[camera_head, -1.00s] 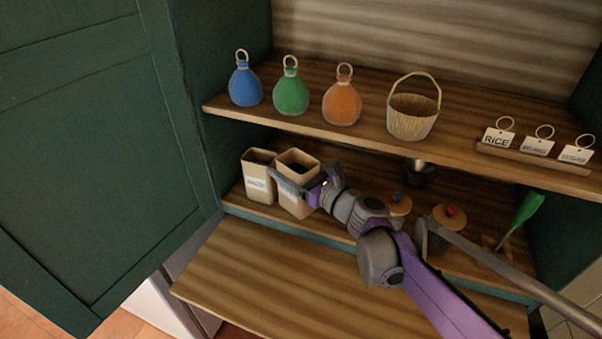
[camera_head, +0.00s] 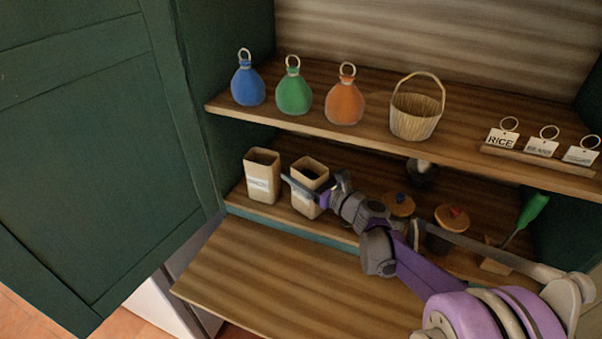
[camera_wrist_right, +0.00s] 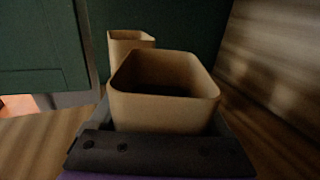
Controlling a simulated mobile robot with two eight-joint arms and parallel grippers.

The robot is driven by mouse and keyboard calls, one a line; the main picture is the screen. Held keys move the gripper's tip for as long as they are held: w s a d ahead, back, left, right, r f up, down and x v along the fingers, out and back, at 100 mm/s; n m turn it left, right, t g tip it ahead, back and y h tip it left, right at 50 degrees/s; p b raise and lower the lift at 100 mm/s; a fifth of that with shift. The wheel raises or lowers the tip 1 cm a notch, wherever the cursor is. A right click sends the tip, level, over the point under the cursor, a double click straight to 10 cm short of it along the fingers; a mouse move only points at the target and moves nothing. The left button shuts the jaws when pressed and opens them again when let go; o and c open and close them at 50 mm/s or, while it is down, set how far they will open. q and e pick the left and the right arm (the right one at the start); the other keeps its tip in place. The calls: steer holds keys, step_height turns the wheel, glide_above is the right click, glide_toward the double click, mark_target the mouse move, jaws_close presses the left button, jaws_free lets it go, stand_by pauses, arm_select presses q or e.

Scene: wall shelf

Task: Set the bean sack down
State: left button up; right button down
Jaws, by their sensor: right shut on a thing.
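The bean sack appears to be the right one of two tan, open-topped, box-shaped sacks (camera_head: 309,171) on the lower shelf's left side. My right gripper (camera_head: 303,185) is shut on it, one finger across its labelled front. In the wrist view the sack (camera_wrist_right: 165,112) stands between the fingers, upright, its inside dark. Its base is at or just above the lower shelf; I cannot tell whether it touches. The other tan sack (camera_head: 262,178) stands to its left, with a gap between them. My left gripper is not in view.
Blue (camera_head: 248,84), green (camera_head: 294,92) and orange (camera_head: 344,100) ringed pouches, a basket (camera_head: 415,115) and label cards (camera_head: 502,138) stand on the upper shelf. Below are wooden-lidded jars (camera_head: 452,217) and a green-handled tool (camera_head: 526,212). The front ledge (camera_head: 270,285) is clear.

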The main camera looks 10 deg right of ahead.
steer(key=shift+f, duration=0.15)
jaws_free()
steer(key=v, duration=1.2)
steer(key=shift+b, duration=0.4)
